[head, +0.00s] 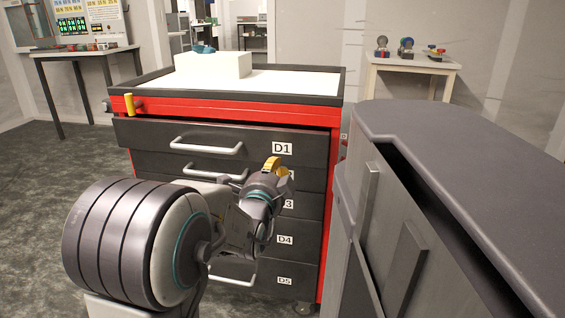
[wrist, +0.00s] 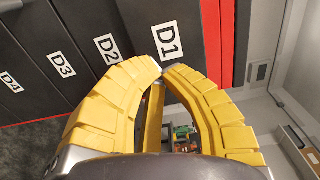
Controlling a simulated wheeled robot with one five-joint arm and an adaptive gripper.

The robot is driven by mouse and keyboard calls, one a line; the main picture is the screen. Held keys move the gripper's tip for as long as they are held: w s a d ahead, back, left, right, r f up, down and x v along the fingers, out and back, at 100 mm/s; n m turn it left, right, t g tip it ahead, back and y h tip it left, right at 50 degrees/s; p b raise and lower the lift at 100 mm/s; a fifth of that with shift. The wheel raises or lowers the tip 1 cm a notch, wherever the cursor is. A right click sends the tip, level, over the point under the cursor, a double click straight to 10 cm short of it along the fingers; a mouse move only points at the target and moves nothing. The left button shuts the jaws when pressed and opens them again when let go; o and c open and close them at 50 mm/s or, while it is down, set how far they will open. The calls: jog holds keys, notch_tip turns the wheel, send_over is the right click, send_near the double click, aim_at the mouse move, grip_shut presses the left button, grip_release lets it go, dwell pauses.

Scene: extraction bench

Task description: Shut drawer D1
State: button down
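Drawer D1 (head: 255,140) is the dark top drawer of a red cabinet (head: 230,112), with a pale bar handle (head: 207,148). Its front stands a little proud of the drawers below, so it looks partly open. Its label also shows in the wrist view (wrist: 167,40). My gripper (head: 272,163) is in front of the cabinet's right half, just below the D1 label, hiding part of D2 and D3. In the wrist view its yellow fingers (wrist: 161,66) come together at the tips with nothing seen between them. Whether they touch the drawer front I cannot tell.
Drawers D2 to D5 (head: 284,240) lie below D1. A white block (head: 213,68) with a small blue item stands on the cabinet top. A grey-topped counter (head: 450,150) is close on the right. Carpet is open at the left.

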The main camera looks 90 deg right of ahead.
aim_at(284, 153)
jog(key=b+x, duration=0.3)
jog(key=x, duration=0.1)
jog(key=shift+d+f+b, duration=0.15)
jog(key=shift+f+b, duration=0.05)
jog(key=shift+b, duration=0.1)
jog(key=shift+r+x, duration=0.2)
jog(key=shift+x, duration=0.8)
